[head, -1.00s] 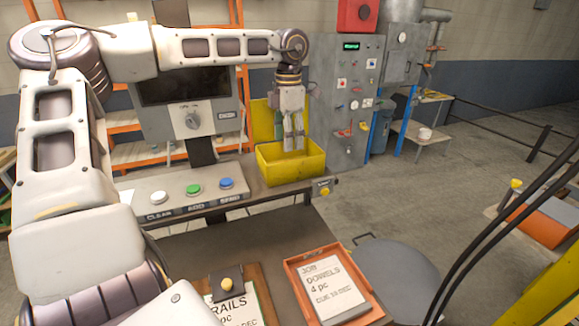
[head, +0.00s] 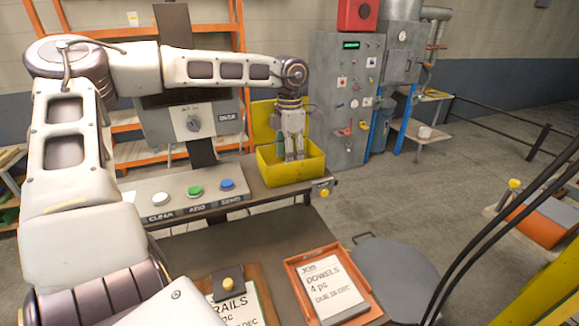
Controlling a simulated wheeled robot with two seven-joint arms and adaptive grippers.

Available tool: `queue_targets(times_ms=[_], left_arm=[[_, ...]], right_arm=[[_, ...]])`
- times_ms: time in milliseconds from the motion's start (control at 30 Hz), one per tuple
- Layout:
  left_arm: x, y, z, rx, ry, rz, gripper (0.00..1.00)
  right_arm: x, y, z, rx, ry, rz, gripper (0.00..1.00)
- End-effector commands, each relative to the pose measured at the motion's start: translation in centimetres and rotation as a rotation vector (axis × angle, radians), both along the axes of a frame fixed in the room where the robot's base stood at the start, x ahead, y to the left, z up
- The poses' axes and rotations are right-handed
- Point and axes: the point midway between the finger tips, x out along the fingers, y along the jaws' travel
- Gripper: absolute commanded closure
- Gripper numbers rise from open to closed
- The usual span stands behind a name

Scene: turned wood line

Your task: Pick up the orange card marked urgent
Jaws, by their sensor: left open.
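No orange card marked urgent can be made out in the head view. My left gripper (head: 294,157) points straight down into the open yellow bin (head: 292,175) at the back right end of the bench. Its fingers are open, with the tips inside the bin behind the front wall. The bin's floor and whatever lies on it are hidden by that wall and the gripper. My right gripper is not in view.
An orange tray (head: 376,311) holds a white card (head: 332,286) reading "JOB DOWELS 4 pc". A clipboard (head: 262,285) with a "RAILS" sheet lies left of it. A button panel (head: 178,206) stands left of the bin. A grey round seat (head: 405,270) is at right.

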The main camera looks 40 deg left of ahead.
Motion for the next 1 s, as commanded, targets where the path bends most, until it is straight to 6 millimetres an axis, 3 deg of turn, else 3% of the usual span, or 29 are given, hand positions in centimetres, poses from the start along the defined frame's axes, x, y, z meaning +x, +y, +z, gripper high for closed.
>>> queue_targets(times_ms=[300,767,1000], left_arm=[[0.0,0.0,-2.5,0.000,0.001,0.001,0.45],[0.0,0.0,-2.6,0.001,0.000,0.002,0.45],[0.0,0.0,-2.5,0.001,0.000,0.002,0.71]], right_arm=[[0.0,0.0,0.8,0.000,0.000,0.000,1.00],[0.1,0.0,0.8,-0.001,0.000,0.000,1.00],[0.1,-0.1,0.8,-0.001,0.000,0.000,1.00]])
